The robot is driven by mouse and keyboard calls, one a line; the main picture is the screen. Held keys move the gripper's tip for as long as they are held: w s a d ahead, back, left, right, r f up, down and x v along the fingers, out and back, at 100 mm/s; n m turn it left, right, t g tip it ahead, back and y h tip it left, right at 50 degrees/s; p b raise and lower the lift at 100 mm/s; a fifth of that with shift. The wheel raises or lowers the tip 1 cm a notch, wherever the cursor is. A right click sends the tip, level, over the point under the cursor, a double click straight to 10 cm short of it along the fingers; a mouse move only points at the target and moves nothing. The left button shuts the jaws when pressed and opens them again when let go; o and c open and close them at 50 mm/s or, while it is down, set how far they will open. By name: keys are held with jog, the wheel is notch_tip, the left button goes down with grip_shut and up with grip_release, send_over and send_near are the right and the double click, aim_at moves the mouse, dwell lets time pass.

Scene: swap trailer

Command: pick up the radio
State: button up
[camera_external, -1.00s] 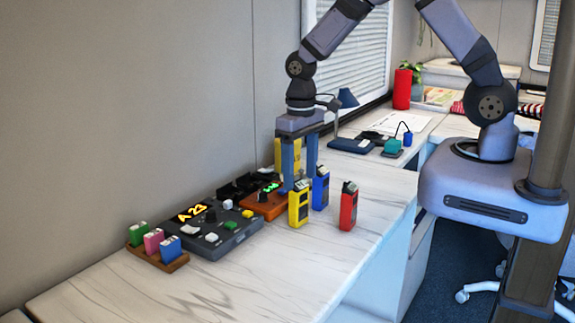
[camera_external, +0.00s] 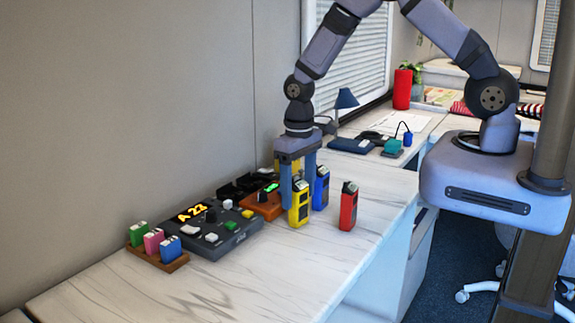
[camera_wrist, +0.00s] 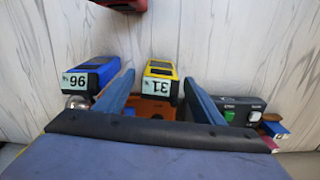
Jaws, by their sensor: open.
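Three upright radios stand on the marbled counter: yellow (camera_external: 300,206), blue (camera_external: 321,190) and red (camera_external: 348,208). My gripper (camera_external: 298,184) is open and pointing down at the yellow radio, with one finger partly hidden behind it. In the wrist view, the yellow radio (camera_wrist: 160,72), labelled 31, shows between the two spread fingers of my gripper (camera_wrist: 159,80). The blue radio (camera_wrist: 90,75), labelled 96, is just outside the left finger. The red radio (camera_wrist: 124,4) is at the top edge, partly cut off. I cannot tell whether a finger touches the yellow radio.
An orange box (camera_external: 262,206) with a green display and a dark console (camera_external: 230,238) lie left of the radios. A wooden holder (camera_external: 168,262) with coloured blocks is at the far left. A blue lamp (camera_external: 346,98) stands behind. The front counter is clear.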

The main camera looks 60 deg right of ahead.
jog(key=shift+f+p, duration=0.3)
jog(key=shift+f, duration=1.15)
jog(key=c, duration=1.3)
jog(key=shift+r, duration=0.2)
notch_tip(320, 180, up, 10)
jog(key=shift+f+b, duration=0.15)
jog(key=shift+b, duration=1.05)
